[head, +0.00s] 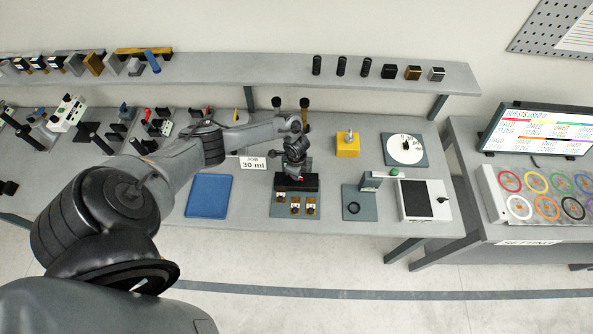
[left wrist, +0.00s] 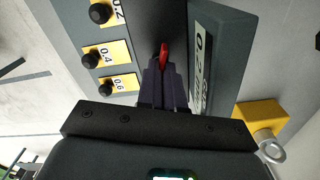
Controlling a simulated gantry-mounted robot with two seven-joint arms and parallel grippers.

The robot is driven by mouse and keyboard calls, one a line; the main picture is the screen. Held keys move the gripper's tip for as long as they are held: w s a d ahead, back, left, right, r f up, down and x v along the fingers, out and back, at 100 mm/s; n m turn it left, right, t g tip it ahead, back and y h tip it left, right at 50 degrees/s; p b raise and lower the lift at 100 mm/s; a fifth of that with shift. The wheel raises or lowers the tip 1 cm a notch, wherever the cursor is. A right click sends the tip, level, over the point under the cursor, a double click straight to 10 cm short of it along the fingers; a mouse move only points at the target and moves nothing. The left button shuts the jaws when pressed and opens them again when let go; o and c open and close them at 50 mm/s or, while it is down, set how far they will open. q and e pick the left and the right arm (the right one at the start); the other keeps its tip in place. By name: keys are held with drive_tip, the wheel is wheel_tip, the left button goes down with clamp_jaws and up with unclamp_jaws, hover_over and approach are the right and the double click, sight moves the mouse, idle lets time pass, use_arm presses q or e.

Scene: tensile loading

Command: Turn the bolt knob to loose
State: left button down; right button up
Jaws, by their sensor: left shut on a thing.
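My left gripper (head: 297,172) reaches down over a dark fixture (head: 311,183) in the middle of the bench. In the left wrist view its dark fingers (left wrist: 164,72) are together on a small red part (left wrist: 163,54), which stands in the groove between two dark blocks. Only the red tip shows beyond the fingers; the rest is hidden. It may be the bolt knob; no label on it can be read. My right gripper is in neither view.
Black round knobs on yellow labels, one marked 0.4 (left wrist: 91,57), sit beside the fixture. A yellow block (head: 347,146) and a white dial (head: 396,154) stand right of the arm. A blue tray (head: 208,196) lies left. A shelf (head: 260,75) runs behind.

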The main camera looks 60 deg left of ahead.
use_arm(q)
drive_tip(key=shift+n+p, duration=1.05)
drive_tip(key=shift+n, duration=0.85)
drive_tip(key=c, duration=1.3)
unclamp_jaws()
drive_tip(key=shift+r, duration=0.5)
wheel_tip(320, 180, up, 10)
drive_tip(key=shift+f+p, duration=0.1)
drive_tip(key=shift+p, duration=0.55)
drive_tip(key=shift+s, duration=0.1)
